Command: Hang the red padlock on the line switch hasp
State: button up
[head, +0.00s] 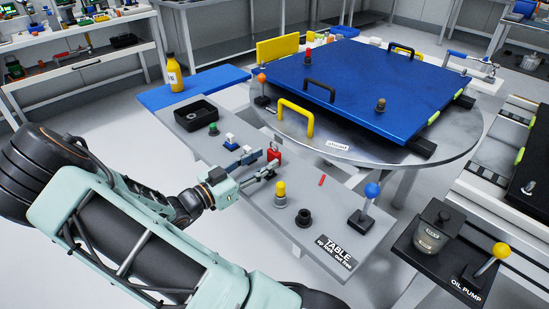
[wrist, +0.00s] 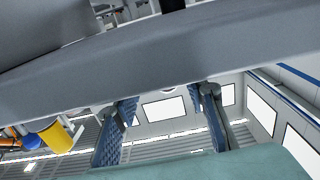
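The red padlock (head: 274,154) stands upright on the grey control table in the head view, its shackle on top. My gripper (head: 264,166) reaches in low from the left, with its fingertips close to the padlock. I cannot tell whether they touch it. In the wrist view my gripper (wrist: 165,108) has its two blue-padded fingers spread wide, with nothing clearly held between them. I cannot pick out the line switch hasp with certainty.
A round table (head: 440,160) with a blue plate stands behind.

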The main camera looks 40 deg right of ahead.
aim_at(271, 153)
jog(key=d, duration=0.3)
jog(key=d+b, duration=0.1)
jog(key=d, duration=0.1)
jog(key=shift+w+d, duration=0.35)
jog(key=shift+w, duration=0.05)
jog(key=shift+c, duration=0.3)
jog(key=shift+r, duration=0.1)
grip_shut()
jog(key=shift+a+r, duration=0.1)
jog(key=shift+a, duration=0.05)
